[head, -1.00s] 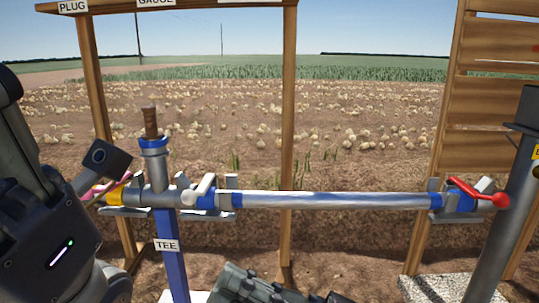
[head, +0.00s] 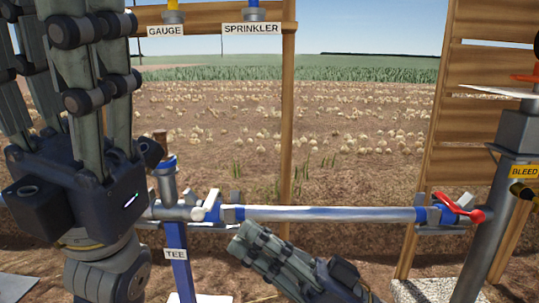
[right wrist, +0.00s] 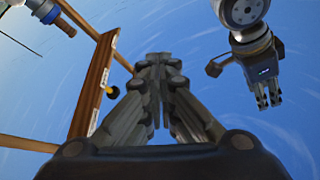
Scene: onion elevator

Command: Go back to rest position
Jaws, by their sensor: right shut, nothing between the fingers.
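My right gripper (head: 243,236) is low in the middle of the head view, pointing up and left, below the pipe. It is shut and empty; its fingers also meet in the right wrist view (right wrist: 157,70). My left gripper (head: 70,60) stands large at the left, fingers up. Its fingers look apart with nothing seen between them, and their tips are cut off at the top edge. It also shows small at the upper right of the right wrist view (right wrist: 268,95).
A horizontal pipe (head: 330,214) crosses from the white-handled valve (head: 206,206) to the red-handled valve (head: 459,208). A tee stand (head: 177,270) is partly behind my left gripper. A wooden frame (head: 288,120) stands behind; a slatted panel (head: 480,120) and grey post (head: 500,200) are right.

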